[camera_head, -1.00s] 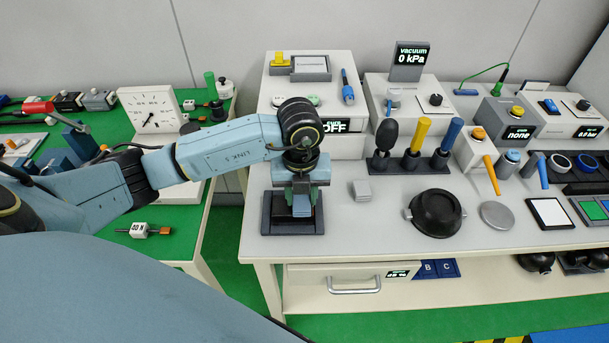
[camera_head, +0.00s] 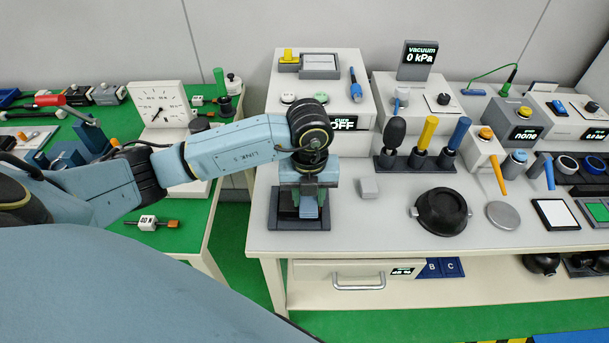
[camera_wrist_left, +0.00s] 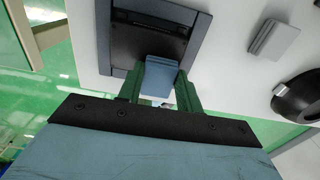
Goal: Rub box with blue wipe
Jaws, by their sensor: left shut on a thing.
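My left gripper (camera_head: 308,200) points down over a dark square tray (camera_head: 291,224) at the near left of the white bench. Its green fingers are shut on a blue wipe (camera_wrist_left: 160,76), a small blue block shape, which shows between them in the left wrist view. The wipe's far end overlaps the dark tray (camera_wrist_left: 201,32); I cannot tell whether it touches it. A small light grey box (camera_head: 369,187) lies on the bench to the right of the tray, apart from the gripper. It also shows in the left wrist view (camera_wrist_left: 273,39). My right gripper is not in view.
A black round pot (camera_head: 441,211) and a grey disc (camera_head: 502,215) lie right of the box. Behind stand a rack of upright tools (camera_head: 416,163) and a white unit (camera_head: 318,85) reading OFF. A green table (camera_head: 190,236) is at left. Bench between tray and pot is mostly clear.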

